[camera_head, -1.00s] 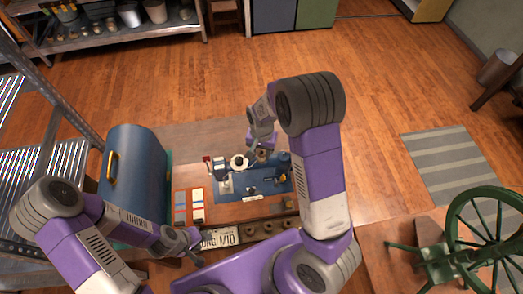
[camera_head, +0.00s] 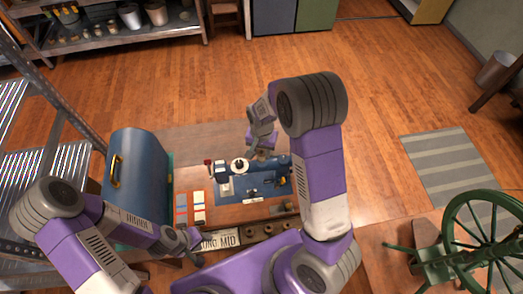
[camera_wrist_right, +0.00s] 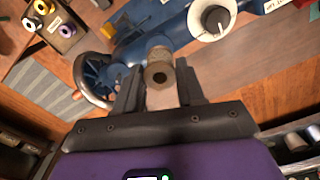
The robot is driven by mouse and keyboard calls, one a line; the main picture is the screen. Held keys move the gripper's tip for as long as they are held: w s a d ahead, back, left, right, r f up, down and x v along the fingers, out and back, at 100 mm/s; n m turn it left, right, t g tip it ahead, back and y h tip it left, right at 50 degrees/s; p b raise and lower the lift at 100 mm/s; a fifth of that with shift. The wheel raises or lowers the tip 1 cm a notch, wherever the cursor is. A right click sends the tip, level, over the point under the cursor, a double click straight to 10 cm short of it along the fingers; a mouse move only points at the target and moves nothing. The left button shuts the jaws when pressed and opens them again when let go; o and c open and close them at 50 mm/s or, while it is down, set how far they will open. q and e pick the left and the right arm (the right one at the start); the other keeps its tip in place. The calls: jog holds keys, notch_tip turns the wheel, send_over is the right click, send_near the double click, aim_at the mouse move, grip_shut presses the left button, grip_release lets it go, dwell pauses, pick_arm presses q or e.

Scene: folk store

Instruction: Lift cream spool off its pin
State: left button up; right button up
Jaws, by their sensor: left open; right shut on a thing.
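The cream spool (camera_wrist_right: 158,73) is between the fingers of my right gripper (camera_wrist_right: 157,88) in the right wrist view, with its holed end facing the camera. The right gripper is shut on it. Behind it in that view is the blue sewing machine (camera_wrist_right: 135,38). The pin cannot be made out, so I cannot tell whether the spool is clear of it. In the head view my right gripper (camera_head: 262,152) is above the blue machine (camera_head: 270,170) on the table. My left gripper (camera_head: 192,243) is open and empty near the table's front left.
A white round part (camera_wrist_right: 212,18) with a dark knob is beside the spool. Several other spools (camera_wrist_right: 50,15) stand on a dark rack. A blue case (camera_head: 138,170) stands left of the machine. A green wheel (camera_head: 492,235) is at the right.

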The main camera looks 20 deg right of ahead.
jog(key=shift+r+p, duration=1.4)
jog(key=shift+r, duration=0.55)
jog(key=shift+a, duration=0.15)
